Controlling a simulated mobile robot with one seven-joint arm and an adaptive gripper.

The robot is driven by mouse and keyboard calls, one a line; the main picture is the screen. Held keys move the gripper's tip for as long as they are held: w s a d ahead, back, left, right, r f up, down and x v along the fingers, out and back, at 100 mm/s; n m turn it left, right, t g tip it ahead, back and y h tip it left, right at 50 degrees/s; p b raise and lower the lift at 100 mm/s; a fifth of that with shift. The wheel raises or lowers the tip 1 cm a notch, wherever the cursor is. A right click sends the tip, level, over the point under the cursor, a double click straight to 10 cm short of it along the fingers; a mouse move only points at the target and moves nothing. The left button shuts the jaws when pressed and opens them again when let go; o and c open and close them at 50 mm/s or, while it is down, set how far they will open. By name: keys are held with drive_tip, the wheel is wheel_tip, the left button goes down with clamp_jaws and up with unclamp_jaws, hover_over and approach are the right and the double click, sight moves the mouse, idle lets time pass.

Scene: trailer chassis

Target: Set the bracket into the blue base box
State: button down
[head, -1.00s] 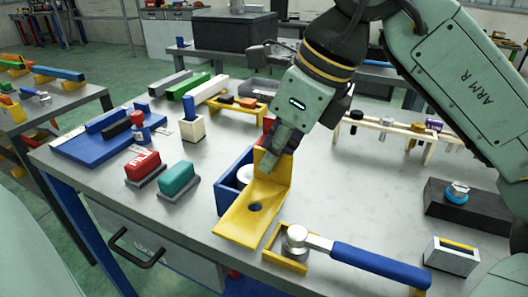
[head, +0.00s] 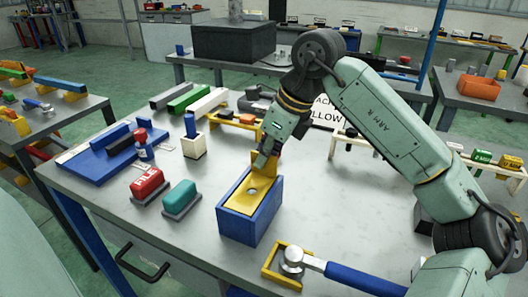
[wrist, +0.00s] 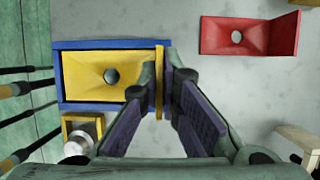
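The yellow bracket (head: 240,199) is an L-shape with a round hole in its flat plate. The flat plate lies within the rim of the blue base box (head: 242,228), close to rim height; I cannot tell whether it rests on the bottom. In the wrist view, blue rim (wrist: 58,75) shows around the bracket's plate (wrist: 90,72). My gripper (head: 265,158) is over the far end of the box. In the wrist view, the fingertips (wrist: 161,70) close on both sides of the bracket's upright plate. The box's inside is mostly hidden.
A blue-handled hammer (head: 350,276) lies at the front with its head in a yellow holder. Red and teal blocks (head: 180,196) stand left of the box. A red bracket (wrist: 235,37) lies beyond the box in the wrist view. Bare tabletop (head: 350,205) lies to the right.

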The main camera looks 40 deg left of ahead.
drive_tip(key=shift+f, duration=0.15)
drive_tip(key=c, duration=1.8)
unclamp_jaws()
drive_tip(key=b+v, duration=0.2)
drive_tip(key=v, duration=1)
